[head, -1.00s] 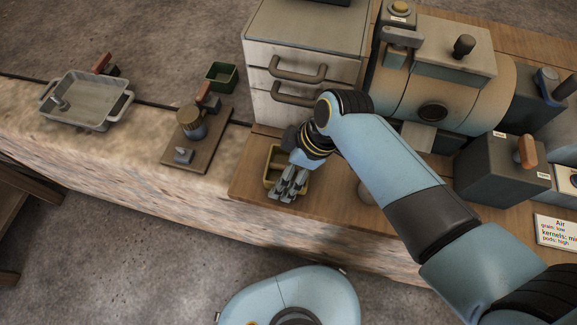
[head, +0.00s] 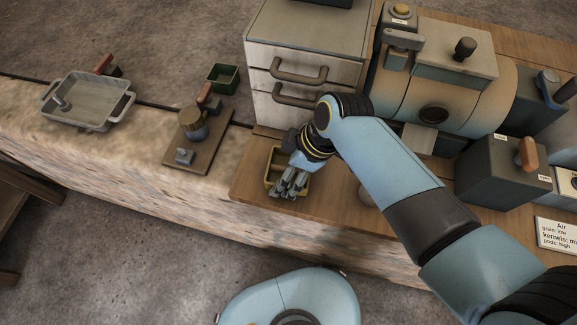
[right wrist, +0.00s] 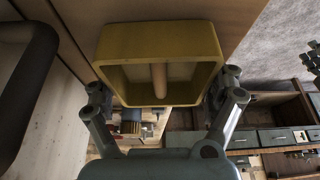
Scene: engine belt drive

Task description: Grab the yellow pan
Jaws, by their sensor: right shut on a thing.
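The yellow pan (head: 269,172) is a small rectangular open box at the left end of the wooden worktop, in front of the drawer cabinet. My right gripper (head: 289,184) is over it and hides part of it in the head view. In the right wrist view the yellow pan (right wrist: 160,36) lies between the two fingers, one at each side, and the right gripper (right wrist: 162,88) is shut on it. A pale rod-like part shows inside the pan. The head view does not show clearly whether the pan is off the worktop. My left gripper is not in view.
A drawer cabinet (head: 330,35) with dark handles stands just behind the pan. A grey tray (head: 88,100) and a green bin (head: 223,77) are to the left.

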